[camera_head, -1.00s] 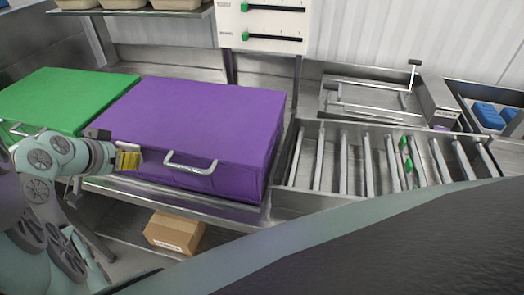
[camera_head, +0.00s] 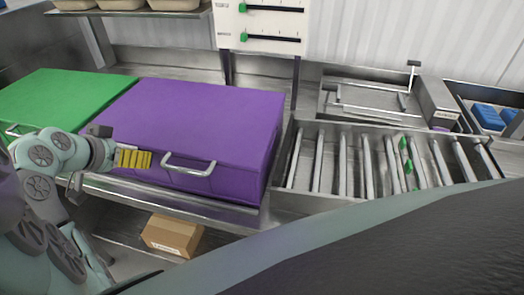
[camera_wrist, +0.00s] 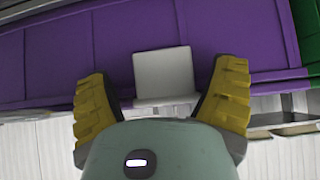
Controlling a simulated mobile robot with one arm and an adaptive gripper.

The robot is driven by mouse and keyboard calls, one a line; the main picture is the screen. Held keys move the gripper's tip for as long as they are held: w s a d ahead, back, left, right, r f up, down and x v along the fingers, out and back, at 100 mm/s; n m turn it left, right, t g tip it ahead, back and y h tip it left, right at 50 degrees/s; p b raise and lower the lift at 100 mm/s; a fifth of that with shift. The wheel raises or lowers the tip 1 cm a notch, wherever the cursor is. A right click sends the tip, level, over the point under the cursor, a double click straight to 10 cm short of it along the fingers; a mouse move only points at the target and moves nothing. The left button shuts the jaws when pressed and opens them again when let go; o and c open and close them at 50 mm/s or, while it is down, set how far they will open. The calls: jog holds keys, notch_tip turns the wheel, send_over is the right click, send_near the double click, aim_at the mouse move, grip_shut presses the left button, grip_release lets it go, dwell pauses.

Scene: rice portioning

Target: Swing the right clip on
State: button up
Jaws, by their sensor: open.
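The purple box (camera_head: 200,115) stands closed on the steel counter, with a metal handle (camera_head: 189,167) on its front. My gripper (camera_head: 134,158), with yellow ribbed fingers, is at the left part of that front, left of the handle. In the wrist view, my gripper (camera_wrist: 163,100) is open, one finger on each side. A pale grey square clip plate (camera_wrist: 163,73) lies between and beyond the fingers, over the seam of the purple box (camera_wrist: 60,50). The fingers look clear of the plate on both sides. Whether the plate's end is latched cannot be told.
A green box (camera_head: 60,98) stands left of the purple one. A steel tray with several rods (camera_head: 385,160) is to the right. A cardboard box (camera_head: 172,236) sits on the shelf below. A panel with green sliders (camera_head: 262,25) hangs behind.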

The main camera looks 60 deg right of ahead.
jog(key=shift+a, duration=0.2)
jog(key=p+v, duration=0.2)
jog(key=v, duration=0.5)
jog(key=shift+p, duration=0.4)
jog(key=shift+w, duration=0.1)
